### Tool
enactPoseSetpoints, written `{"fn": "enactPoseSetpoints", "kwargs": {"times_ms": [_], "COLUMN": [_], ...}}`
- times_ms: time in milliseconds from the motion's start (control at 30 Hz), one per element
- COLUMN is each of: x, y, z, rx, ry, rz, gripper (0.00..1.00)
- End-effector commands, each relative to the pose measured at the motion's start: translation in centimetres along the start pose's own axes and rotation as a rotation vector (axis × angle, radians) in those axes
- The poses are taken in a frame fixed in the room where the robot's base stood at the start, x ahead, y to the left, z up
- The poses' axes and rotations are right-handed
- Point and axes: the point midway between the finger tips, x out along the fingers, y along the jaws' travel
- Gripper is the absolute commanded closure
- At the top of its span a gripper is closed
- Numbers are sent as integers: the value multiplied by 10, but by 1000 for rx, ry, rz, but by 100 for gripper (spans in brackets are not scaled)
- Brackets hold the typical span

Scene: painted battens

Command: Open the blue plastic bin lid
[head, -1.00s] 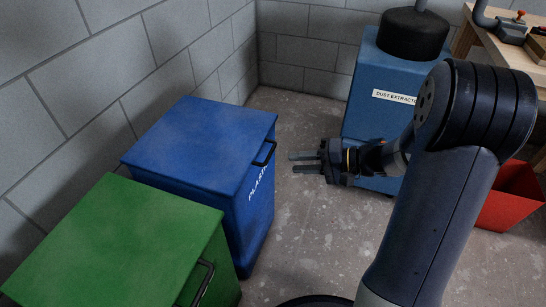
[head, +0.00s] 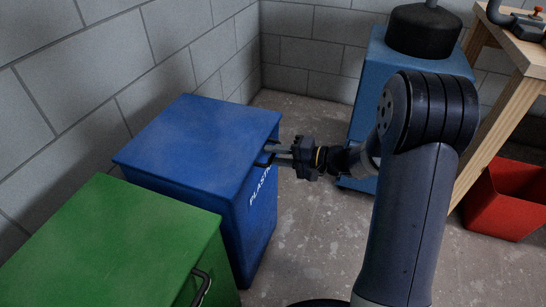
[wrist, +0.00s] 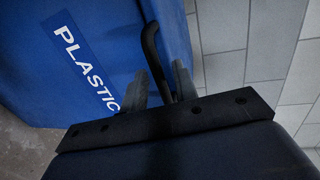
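The blue plastic bin (head: 262,215) stands against the wall at the left, with its flat blue lid (head: 205,138) down. White lettering reading PLASTIC is on its front. A black bar handle (wrist: 150,42) is at the lid's front edge; in the head view it is partly hidden by the fingers. My gripper (head: 270,155) is at the handle, reaching in from the right. In the wrist view my gripper (wrist: 160,80) has its two fingers apart, one on each side of the handle bar, with visible gaps. I see no firm grip on it.
A green bin (head: 120,240) stands right beside the blue one, nearer to me. A blue dust extractor (head: 365,85) stands behind my arm. A red bin (head: 505,205) and a wooden bench (head: 490,110) are at the right. Concrete floor is clear before the blue bin.

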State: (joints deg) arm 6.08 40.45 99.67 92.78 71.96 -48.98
Motion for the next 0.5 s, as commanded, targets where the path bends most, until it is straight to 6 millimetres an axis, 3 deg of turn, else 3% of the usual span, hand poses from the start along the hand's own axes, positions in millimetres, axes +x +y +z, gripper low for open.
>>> {"fn": "enactPoseSetpoints", "kwargs": {"times_ms": [133, 400, 500], "x": [10, 11, 11], "y": [0, 0, 0], "z": [0, 0, 0], "rx": [0, 1, 1], "ry": [-1, 0, 0], "rz": [0, 0, 0], "gripper": [72, 72, 78]}}
